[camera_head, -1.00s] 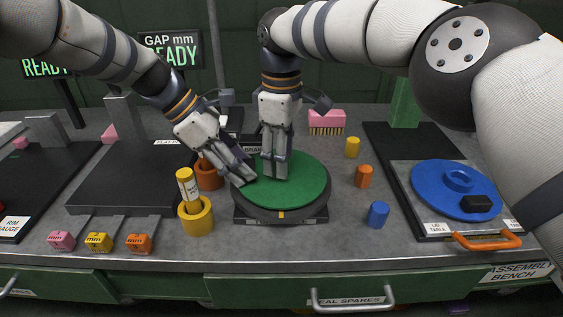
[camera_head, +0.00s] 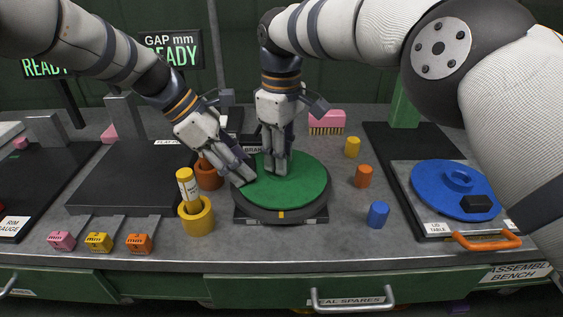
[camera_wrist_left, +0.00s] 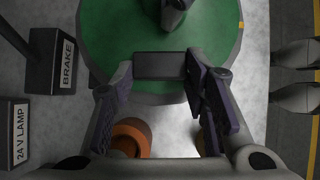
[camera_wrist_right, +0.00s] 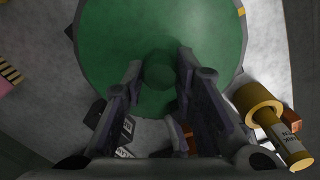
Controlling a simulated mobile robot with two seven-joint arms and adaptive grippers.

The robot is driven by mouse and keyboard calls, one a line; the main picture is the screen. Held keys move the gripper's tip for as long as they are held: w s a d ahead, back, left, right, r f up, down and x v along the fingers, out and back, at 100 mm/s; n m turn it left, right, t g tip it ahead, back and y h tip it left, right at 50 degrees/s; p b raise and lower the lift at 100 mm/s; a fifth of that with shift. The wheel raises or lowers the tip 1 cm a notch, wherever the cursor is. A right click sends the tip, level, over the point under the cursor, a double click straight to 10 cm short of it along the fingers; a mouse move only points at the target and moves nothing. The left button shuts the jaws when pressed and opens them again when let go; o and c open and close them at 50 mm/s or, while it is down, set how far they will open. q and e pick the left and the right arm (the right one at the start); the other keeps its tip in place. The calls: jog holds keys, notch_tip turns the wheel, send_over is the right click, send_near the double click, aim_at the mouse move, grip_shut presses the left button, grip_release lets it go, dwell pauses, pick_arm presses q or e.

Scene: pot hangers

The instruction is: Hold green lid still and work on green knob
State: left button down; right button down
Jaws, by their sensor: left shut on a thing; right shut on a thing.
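The round green lid (camera_head: 305,182) lies flat on a dark round base (camera_head: 281,216) in the middle of the bench. My left gripper (camera_head: 246,182) is at the lid's left edge. In the left wrist view its fingers are shut on a dark block (camera_wrist_left: 160,66) at the lid's rim. My right gripper (camera_head: 275,172) points straight down at the lid's middle. In the right wrist view its fingers are on both sides of the green knob (camera_wrist_right: 160,73), shut on it. The fingers mostly hide the knob in the head view.
A yellow cup (camera_head: 196,217) with a yellow tube stands close left of the lid, and an orange cup (camera_head: 208,175) behind it. Orange (camera_head: 364,176) and blue (camera_head: 378,214) cylinders stand to the right. A blue lid (camera_head: 440,200) lies at the far right.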

jog(key=n, duration=0.5)
jog(key=shift+f, duration=0.15)
jog(key=n, duration=1.1)
jog(key=shift+n, duration=0.4)
jog(key=c, duration=1.2)
grip_release()
